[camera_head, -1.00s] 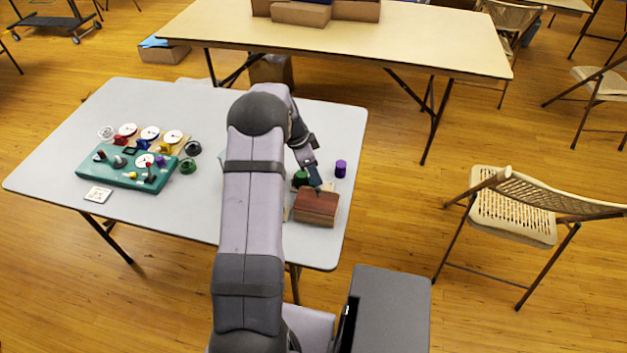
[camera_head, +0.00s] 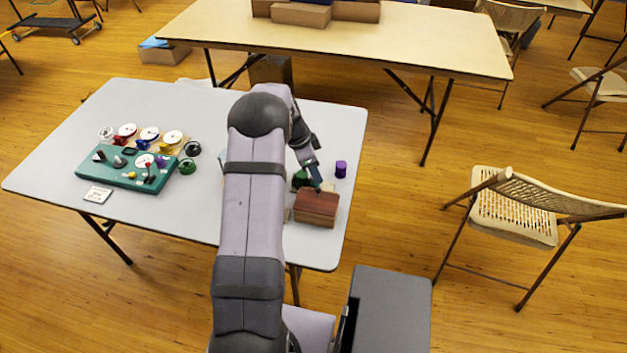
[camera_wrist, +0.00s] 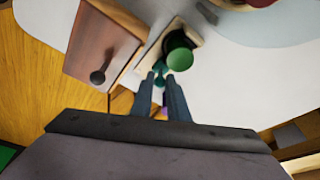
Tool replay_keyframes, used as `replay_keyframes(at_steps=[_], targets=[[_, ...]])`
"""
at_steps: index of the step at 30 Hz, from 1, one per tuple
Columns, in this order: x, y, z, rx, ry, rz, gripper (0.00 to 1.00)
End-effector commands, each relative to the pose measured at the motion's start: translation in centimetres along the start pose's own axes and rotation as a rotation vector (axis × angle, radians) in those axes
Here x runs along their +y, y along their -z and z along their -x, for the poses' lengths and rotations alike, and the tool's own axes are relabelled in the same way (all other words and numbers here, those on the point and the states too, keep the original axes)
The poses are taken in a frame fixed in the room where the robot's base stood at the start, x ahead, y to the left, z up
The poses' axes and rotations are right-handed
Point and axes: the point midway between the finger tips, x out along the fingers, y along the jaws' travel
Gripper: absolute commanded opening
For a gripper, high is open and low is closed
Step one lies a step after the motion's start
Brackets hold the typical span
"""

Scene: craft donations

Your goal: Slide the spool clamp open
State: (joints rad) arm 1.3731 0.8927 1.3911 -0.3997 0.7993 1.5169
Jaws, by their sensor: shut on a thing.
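My gripper (camera_wrist: 161,80) is shut on a small teal piece (camera_wrist: 160,66), which shows between the fingertips in the wrist view. I take this teal piece to be part of the spool clamp. A green spool (camera_wrist: 179,54) sits right beside it on a pale wooden base (camera_wrist: 193,34). In the head view my gripper (camera_head: 317,184) is just behind the brown wooden box (camera_head: 316,209), and the green spool (camera_head: 299,179) is to its left. My fingers hide part of the clamp, so how far it is open is unclear.
The wooden box (camera_wrist: 98,45) with a dark knob (camera_wrist: 97,77) is close to my fingers. A purple spool (camera_head: 341,168) stands to the right. A teal board (camera_head: 125,175) with knobs, several spools and a card (camera_head: 98,194) are at left. The table's middle front is clear.

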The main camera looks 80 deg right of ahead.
Motion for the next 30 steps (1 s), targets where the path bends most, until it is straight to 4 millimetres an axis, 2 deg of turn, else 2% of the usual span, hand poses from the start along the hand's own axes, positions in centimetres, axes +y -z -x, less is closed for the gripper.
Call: replay_keyframes(at_steps=[12, 22, 23, 24, 25, 30], targets=[[1.3, 2.1, -0.7, 0.001, -0.002, -0.002, 0.00], [1.5, 2.4, -0.8, 0.002, -0.002, 0.000, 0.00], [1.5, 2.4, -0.8, 0.002, -0.002, 0.000, 0.17], [1.5, 2.4, -0.8, 0.002, -0.002, 0.000, 0.27], [1.5, 2.4, -0.8, 0.002, -0.002, 0.000, 0.30], [1.5, 2.4, -0.8, 0.001, -0.002, 0.000, 0.30]])
